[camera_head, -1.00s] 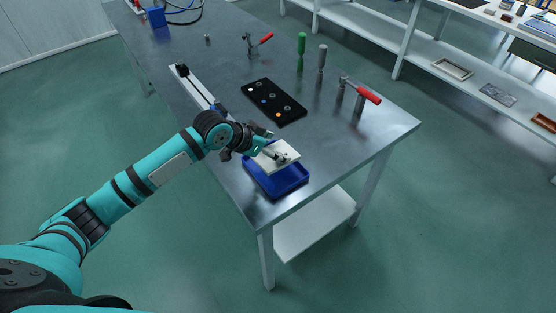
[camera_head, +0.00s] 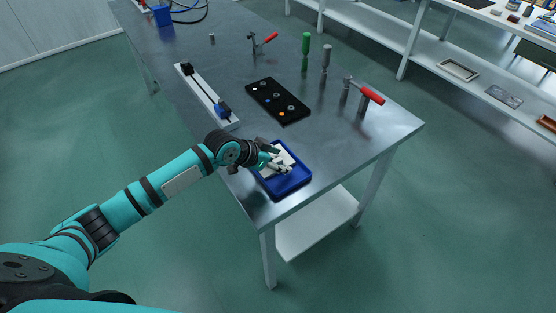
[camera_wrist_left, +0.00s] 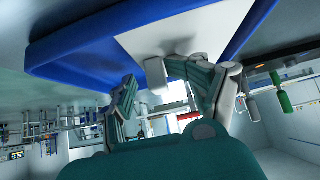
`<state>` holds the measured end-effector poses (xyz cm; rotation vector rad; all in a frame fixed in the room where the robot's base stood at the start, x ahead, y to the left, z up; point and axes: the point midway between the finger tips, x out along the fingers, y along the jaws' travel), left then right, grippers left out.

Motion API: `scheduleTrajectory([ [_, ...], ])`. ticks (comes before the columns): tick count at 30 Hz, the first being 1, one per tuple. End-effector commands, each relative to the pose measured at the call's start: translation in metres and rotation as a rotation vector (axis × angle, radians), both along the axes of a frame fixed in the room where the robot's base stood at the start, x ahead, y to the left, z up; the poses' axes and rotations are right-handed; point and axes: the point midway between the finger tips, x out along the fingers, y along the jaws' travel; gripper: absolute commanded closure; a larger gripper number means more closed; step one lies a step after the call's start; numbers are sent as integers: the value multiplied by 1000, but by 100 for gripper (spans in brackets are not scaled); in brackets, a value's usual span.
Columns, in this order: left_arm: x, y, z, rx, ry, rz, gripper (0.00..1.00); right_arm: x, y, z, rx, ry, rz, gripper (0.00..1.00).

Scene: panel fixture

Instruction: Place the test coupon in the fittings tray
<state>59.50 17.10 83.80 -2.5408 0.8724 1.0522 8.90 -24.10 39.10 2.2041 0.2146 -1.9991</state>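The test coupon (camera_head: 284,154), a flat whitish plate, lies inside the blue fittings tray (camera_head: 298,184) near the table's front corner. In the left wrist view the pale coupon (camera_wrist_left: 185,38) sits within the blue tray wall (camera_wrist_left: 75,48). My left gripper (camera_head: 282,168) is over the tray, with its fingers at the coupon and covering part of it. In the left wrist view its fingertips (camera_wrist_left: 172,72) stand apart with a gap between them, so it looks open. Whether a fingertip still touches the coupon is hard to tell. My right gripper is not in view.
A black panel with small fittings (camera_head: 278,101) lies behind the tray. A white rail fixture (camera_head: 205,95) is to its left. Red-handled clamps (camera_head: 370,96) and a green-handled tool (camera_head: 306,45) stand farther back. The table's front edge is close to the tray.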

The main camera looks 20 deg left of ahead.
Motion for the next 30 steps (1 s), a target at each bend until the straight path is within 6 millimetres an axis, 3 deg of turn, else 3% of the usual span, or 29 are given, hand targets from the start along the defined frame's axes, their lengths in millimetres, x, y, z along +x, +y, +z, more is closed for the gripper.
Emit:
scheduleTrajectory([
  [1,-4,2,-8,7,17,1,37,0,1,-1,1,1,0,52],
  [10,-2,2,-4,5,11,1,0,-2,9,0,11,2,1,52],
  [23,-1,2,-1,5,5,2,0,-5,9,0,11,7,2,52],
  [30,-19,16,23,5,1,0,0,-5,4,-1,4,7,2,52],
])
